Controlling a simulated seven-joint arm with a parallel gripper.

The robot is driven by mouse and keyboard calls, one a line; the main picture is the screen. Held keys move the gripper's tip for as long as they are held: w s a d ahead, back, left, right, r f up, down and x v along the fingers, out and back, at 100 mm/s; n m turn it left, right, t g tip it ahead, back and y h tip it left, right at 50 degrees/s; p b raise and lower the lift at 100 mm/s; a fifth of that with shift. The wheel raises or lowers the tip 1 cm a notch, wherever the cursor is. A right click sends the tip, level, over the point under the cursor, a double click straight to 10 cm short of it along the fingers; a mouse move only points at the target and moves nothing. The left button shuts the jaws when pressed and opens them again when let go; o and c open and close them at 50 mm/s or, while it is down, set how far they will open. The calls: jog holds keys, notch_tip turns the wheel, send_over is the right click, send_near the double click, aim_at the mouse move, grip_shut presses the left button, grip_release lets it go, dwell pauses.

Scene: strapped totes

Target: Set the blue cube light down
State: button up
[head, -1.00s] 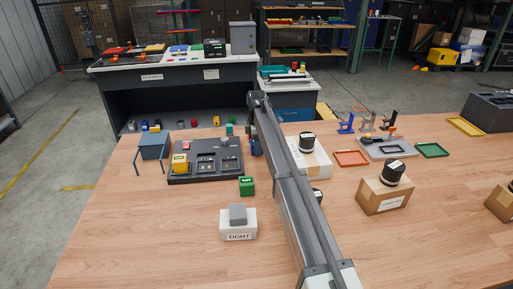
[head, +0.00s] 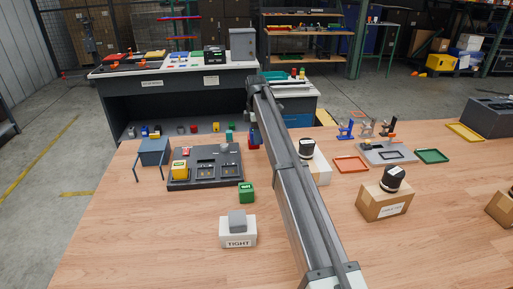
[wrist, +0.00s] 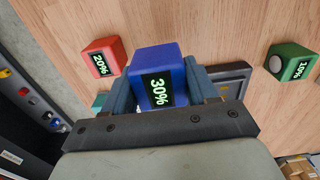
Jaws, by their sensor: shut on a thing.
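The blue cube light (wrist: 157,72), with a lit "30%" label, is between the two fingers of my gripper (wrist: 162,88) in the wrist view. The fingers are shut on its sides. It looks larger than the cubes around it; I cannot tell its exact height above the wooden table (wrist: 205,25). In the head view the arm mostly hides the gripper; a blue patch of the cube (head: 252,131) shows at the arm's left side, near the table's far edge.
A dark panel (head: 205,170) bears a yellow cube (head: 180,169). A white "TIGHT" block (head: 238,231) stands nearer. Bare wood lies beyond the blue cube in the wrist view.

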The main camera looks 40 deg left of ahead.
jog(key=r, duration=0.1)
jog(key=s+d+r, duration=0.1)
jog(key=shift+s+r, duration=0.3)
jog(key=shift+r, duration=0.05)
jog(key=s+d, duration=0.5)
jog(key=shift+w+d+f, duration=0.1)
jog(key=shift+f, duration=2.55)
jog(key=shift+d+f, duration=0.1)
jog(key=shift+f, duration=2.55)
jog(key=shift+f, duration=0.1)
jog(key=o, duration=1.2)
notch_tip(320, 180, up, 12)
jog(key=shift+r, duration=0.15)
